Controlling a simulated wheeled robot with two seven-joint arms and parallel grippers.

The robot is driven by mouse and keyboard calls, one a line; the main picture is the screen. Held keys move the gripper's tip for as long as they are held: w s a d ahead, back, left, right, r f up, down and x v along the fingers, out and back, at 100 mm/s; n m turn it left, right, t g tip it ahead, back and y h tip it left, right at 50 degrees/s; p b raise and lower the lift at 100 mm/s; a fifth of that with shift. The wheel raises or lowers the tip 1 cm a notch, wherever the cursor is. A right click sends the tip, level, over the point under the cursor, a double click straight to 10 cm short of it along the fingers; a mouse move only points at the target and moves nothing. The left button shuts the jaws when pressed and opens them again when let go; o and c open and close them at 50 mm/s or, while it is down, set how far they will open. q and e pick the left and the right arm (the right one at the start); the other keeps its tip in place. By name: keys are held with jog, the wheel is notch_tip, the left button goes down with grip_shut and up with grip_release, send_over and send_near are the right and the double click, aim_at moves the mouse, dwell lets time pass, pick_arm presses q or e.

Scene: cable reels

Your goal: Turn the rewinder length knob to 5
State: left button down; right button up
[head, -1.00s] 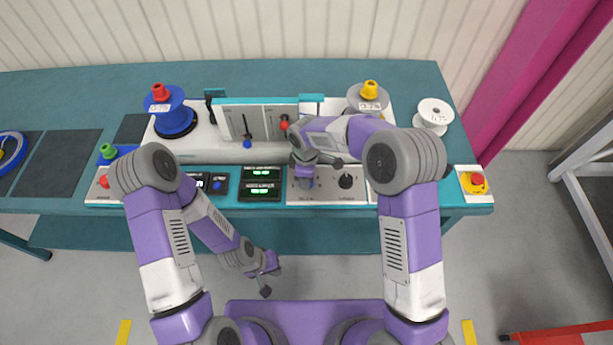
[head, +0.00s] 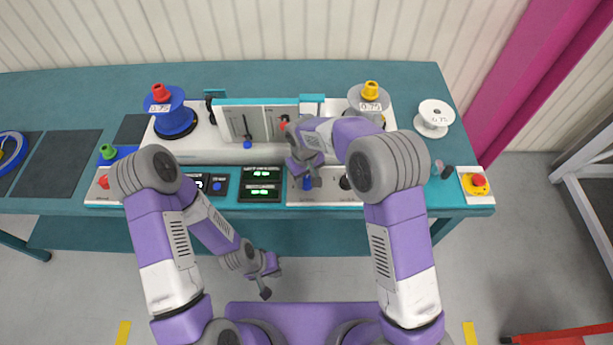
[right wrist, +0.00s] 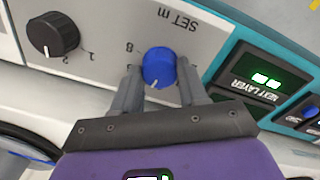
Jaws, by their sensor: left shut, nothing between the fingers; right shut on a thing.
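The blue length knob (head: 307,184) sits on the grey panel marked "SET m" at the front of the machine. It also shows in the right wrist view (right wrist: 159,67), where its white pointer line faces the gripper side and an 8 is readable beside it; other numbers are partly hidden. My right gripper (right wrist: 160,88) is shut on the blue knob, one finger on each side. In the head view my right gripper (head: 306,181) is partly hidden by its wrist. My left gripper (head: 265,293) is shut and empty, low in front of the table.
A black knob (right wrist: 52,35) with marks 1 and 2 is beside the blue one. Green displays (head: 260,182) are left of the knobs. A red-topped stop button (head: 477,182), a white reel (head: 434,115) and a blue reel (head: 174,115) stand on the table.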

aim_at(305, 180)
jog(key=shift+m, duration=1)
jog(key=o, duration=1.1)
jog(key=shift+c, duration=0.2)
jog(key=shift+r, duration=0.1)
notch_tip(305, 180, up, 7)
jog(key=shift+a+r+p, duration=0.15)
jog(key=shift+r+p, duration=0.05)
jog(key=shift+p, duration=0.5)
